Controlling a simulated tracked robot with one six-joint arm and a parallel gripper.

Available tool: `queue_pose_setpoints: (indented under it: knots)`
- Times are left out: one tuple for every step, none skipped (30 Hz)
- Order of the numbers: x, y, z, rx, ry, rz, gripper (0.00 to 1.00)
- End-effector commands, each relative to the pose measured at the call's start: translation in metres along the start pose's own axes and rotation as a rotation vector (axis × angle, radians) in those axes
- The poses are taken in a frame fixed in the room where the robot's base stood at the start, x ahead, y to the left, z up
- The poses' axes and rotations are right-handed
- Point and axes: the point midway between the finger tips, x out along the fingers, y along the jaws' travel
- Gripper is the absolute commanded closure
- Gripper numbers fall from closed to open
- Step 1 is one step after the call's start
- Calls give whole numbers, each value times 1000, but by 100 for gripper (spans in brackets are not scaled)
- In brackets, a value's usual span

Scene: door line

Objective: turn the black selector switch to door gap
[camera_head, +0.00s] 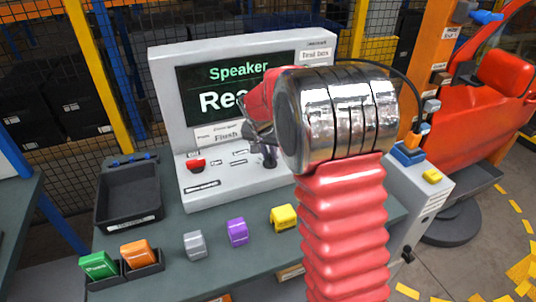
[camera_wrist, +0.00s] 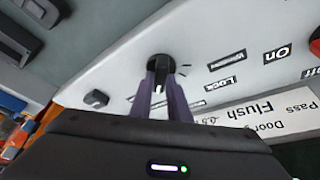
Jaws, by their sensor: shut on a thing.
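The black selector switch (camera_wrist: 159,62) is a round dark knob on the sloped white panel, at top centre in the wrist view. My gripper (camera_wrist: 161,78) is shut on it, with one grey-purple finger on each side. A small white mark shows between the fingers. In the head view, the switch (camera_head: 270,161) is at the right of the console's lower panel. My gripper (camera_head: 267,148) reaches down to it there, partly hidden behind my wrist. The printed labels beside the switch are upside down in the wrist view, and I cannot read which position it points to.
The console screen (camera_head: 215,98) reads "Speaker", its second line partly covered by my arm. A red button (camera_head: 195,164) is left of the switch. A black tray (camera_head: 128,196) and several coloured blocks, including a purple one (camera_head: 237,232), stand on the bench.

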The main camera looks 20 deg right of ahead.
Motion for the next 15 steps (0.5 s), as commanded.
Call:
queue_pose_setpoints:
  knots:
    - [2, -1, 4, 25, -7, 15, 100]
    - [1, -1, 4, 44, -8, 23, 100]
    - [1, -1, 4, 69, -7, 34, 100]
    - [1, -1, 3, 88, -7, 41, 100]
    - [1, -1, 3, 107, -7, 49, 100]
    - [1, -1, 4, 131, -8, 59, 100]
    - [2, -2, 4, 148, -7, 66, 100]
    - [2, -2, 4, 164, -7, 73, 100]
    - [2, -2, 4, 184, -8, 82, 100]
    - [2, -2, 4, 200, -8, 87, 100]
    - [2, -2, 4, 213, -7, 92, 100]
    - [1, -3, 4, 230, -8, 99, 100]
    - [1, -3, 4, 242, -8, 105, 100]
    - [1, -3, 4, 252, -8, 109, 100]
    - [1, -3, 4, 265, -8, 113, 100]
